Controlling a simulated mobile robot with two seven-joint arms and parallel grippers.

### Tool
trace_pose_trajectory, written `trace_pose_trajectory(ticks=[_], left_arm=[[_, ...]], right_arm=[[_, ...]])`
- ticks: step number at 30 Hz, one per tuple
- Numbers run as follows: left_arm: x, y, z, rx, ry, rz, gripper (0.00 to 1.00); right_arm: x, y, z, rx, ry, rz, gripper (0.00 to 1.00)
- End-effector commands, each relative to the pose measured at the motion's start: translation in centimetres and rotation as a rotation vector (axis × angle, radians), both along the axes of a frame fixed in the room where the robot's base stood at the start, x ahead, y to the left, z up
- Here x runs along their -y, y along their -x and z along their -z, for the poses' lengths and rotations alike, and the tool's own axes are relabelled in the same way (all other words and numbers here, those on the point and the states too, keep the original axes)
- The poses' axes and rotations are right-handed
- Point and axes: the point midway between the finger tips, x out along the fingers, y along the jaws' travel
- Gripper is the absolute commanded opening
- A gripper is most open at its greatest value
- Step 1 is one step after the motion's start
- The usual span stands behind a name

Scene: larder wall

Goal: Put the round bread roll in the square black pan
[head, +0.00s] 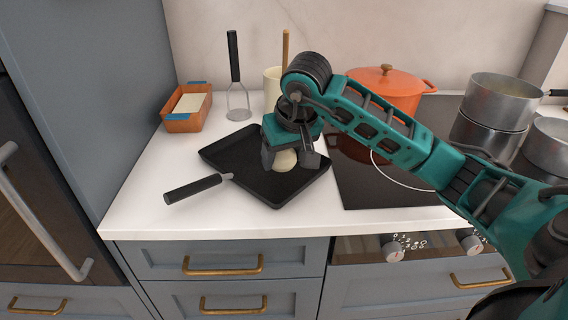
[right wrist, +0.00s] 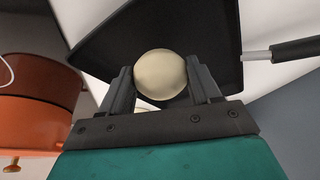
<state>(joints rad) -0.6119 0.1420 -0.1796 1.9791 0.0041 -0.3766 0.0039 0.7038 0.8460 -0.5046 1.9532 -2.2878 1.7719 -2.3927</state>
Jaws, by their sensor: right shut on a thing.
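The round bread roll (head: 284,161) is pale and sits between the fingers of my right gripper (head: 290,158), low over the square black pan (head: 290,190). In the right wrist view the roll (right wrist: 160,74) is held between both fingers of the gripper (right wrist: 161,84), with the dark pan (right wrist: 215,38) behind it. I cannot tell whether the roll touches the pan floor. The pan lies on the white counter, its handle (head: 193,189) pointing to the left front. My arm hides part of the pan's back edge. My left gripper is not in view.
An orange pot (head: 390,92) stands on the black hob right of the pan, with steel pots (head: 497,105) farther right. An orange loaf dish (head: 187,112), a masher (head: 235,75) and a cream crock (head: 271,88) stand behind. The counter's left front is clear.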

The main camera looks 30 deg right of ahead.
Motion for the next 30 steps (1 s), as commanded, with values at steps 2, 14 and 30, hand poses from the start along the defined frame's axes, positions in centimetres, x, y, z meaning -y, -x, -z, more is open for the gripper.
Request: trace_pose_trajectory(ticks=[2, 14, 30], left_arm=[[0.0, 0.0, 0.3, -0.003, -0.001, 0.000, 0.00], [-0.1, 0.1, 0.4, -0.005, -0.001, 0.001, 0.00], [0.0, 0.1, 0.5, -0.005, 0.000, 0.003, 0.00]], right_arm=[[-0.1, 0.1, 1.4, -0.005, -0.003, -0.001, 0.32], [0.0, 0.0, 2.3, 0.000, 0.000, 0.000, 0.32], [0.0, 0.0, 2.5, -0.001, 0.000, 0.000, 0.88]])
